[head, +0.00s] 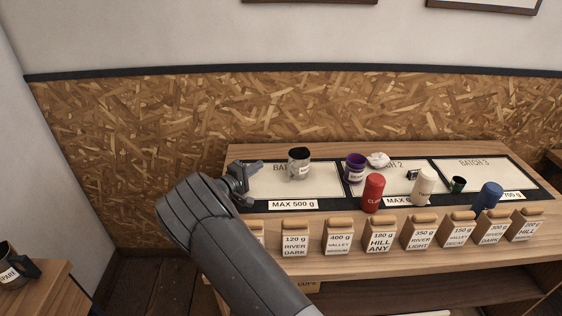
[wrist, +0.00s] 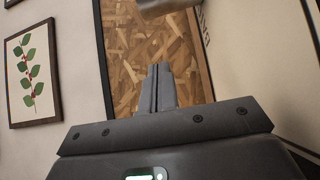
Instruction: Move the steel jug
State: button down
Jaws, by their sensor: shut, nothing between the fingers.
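A steel jug (head: 299,166) with a dark inside stands upright on the Batch 1 area (head: 325,184) of the long table. A grey metal piece, probably the same jug, shows at the top edge of the wrist view (wrist: 166,6). My gripper (head: 256,167) is at the left end of the table, left of the jug and apart from it. Its fingers (wrist: 160,72) are shut together with nothing between them. Another metal jug (head: 10,266), with a label reading "SPARE", stands on a side table at the lower left, partly cut off.
A purple cup (head: 355,167), white crumpled item (head: 378,160), red canister (head: 373,193), cream canister (head: 423,187), small dark green cup (head: 457,184) and blue canister (head: 487,196) stand to the right. Several labelled bean containers (head: 338,237) line the front edge. A chipboard wall (head: 250,110) is behind.

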aim_at(299, 167)
jog(key=shift+a+f, duration=0.65)
jog(key=shift+a, duration=0.35)
jog(key=x, duration=0.9)
jog(key=d, duration=0.2)
jog(key=shift+s+d, duration=0.35)
jog(key=shift+d, duration=0.05)
jog(key=shift+s+d, duration=0.35)
jog(key=shift+d, duration=0.25)
jog(key=s+d, duration=0.1)
jog(key=d, duration=0.1)
jog(key=s+d, duration=0.1)
jog(key=d, duration=0.1)
jog(key=s+d, duration=0.1)
jog(key=d, duration=0.1)
jog(key=shift+s+d, duration=0.25)
jog(key=shift+s, duration=0.1)
